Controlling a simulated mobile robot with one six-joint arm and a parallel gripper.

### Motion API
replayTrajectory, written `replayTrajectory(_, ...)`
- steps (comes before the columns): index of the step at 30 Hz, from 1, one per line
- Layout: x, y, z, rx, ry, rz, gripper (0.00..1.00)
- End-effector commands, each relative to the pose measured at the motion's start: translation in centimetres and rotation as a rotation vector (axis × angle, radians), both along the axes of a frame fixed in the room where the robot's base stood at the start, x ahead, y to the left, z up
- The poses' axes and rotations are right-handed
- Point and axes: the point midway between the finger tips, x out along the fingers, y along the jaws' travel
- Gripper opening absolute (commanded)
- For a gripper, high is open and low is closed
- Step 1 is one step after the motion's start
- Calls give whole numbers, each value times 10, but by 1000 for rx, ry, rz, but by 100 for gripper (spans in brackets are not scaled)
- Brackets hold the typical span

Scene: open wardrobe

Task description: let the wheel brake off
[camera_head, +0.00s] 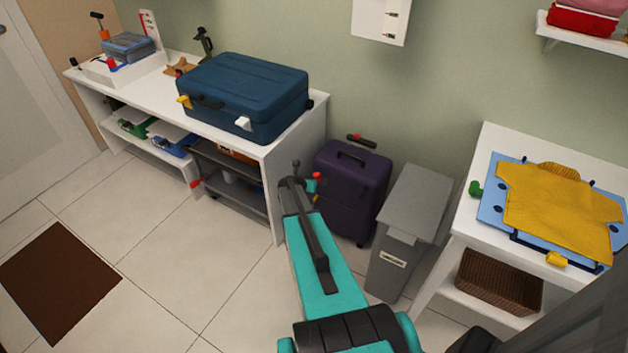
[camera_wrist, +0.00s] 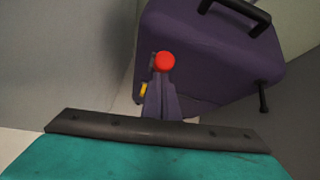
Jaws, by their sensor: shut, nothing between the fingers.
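A purple wheeled suitcase (camera_head: 352,190) stands upright on the floor between the long bench and the grey bin. It fills the upper right of the wrist view (camera_wrist: 205,50). A small red knob (camera_head: 316,176) shows at its left side; a red knob (camera_wrist: 165,61) also shows in the wrist view, just beyond my fingertips. I take it for the brake's knob, but its mount is hidden. My gripper (camera_head: 296,181) is shut and empty, close to the suitcase's left side. Its fingers (camera_wrist: 160,88) point towards the knob; I cannot tell whether they touch it.
The white bench (camera_head: 130,90) bears a blue case (camera_head: 245,95), and its end panel stands close to my gripper. The grey bin (camera_head: 405,230) stands right of the suitcase. A white table (camera_head: 470,215) with a yellow garment is further right.

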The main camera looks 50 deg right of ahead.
Motion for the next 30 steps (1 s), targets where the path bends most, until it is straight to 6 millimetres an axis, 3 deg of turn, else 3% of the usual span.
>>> replayTrajectory(8,-3,11,-6,0,0,1,0)
replayTrajectory(15,-9,36,-21,1,1,3,0)
replayTrajectory(30,-18,66,25,-1,0,2,0)
